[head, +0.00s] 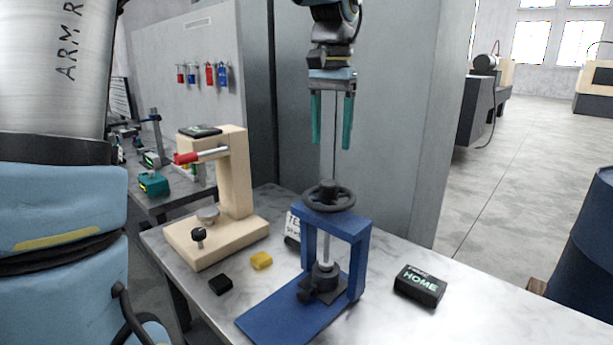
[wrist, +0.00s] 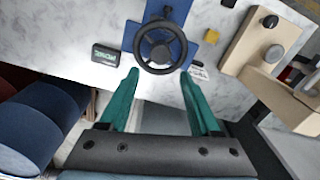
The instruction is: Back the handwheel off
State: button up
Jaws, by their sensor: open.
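The black handwheel (head: 328,195) sits on top of a blue press frame (head: 363,255) on the marble-topped table. A screw runs down from it to a dark clamp piece (head: 322,282) over the blue base plate. My gripper (head: 332,145) hangs above the handwheel, pointing down, open and empty, with green fingers apart. In the wrist view the handwheel (wrist: 160,47) lies just beyond the fingertips, about centred between them. The fingers do not appear to touch it.
A beige press with a red handle (head: 235,185) stands left of the blue frame. A black HOME block (head: 420,286) lies to the right. A yellow block (head: 262,260) and a small black block (head: 221,284) lie to the left. A grey panel rises behind.

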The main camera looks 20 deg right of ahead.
aim_at(329, 183)
notch_tip(329, 183, down, 10)
jog(key=shift+a+f+p, duration=0.1)
jog(key=shift+f+p, duration=0.15)
jog(key=shift+p, duration=0.95)
jog(key=shift+c, duration=0.3)
grip_shut()
jog(key=shift+n, duration=0.4)
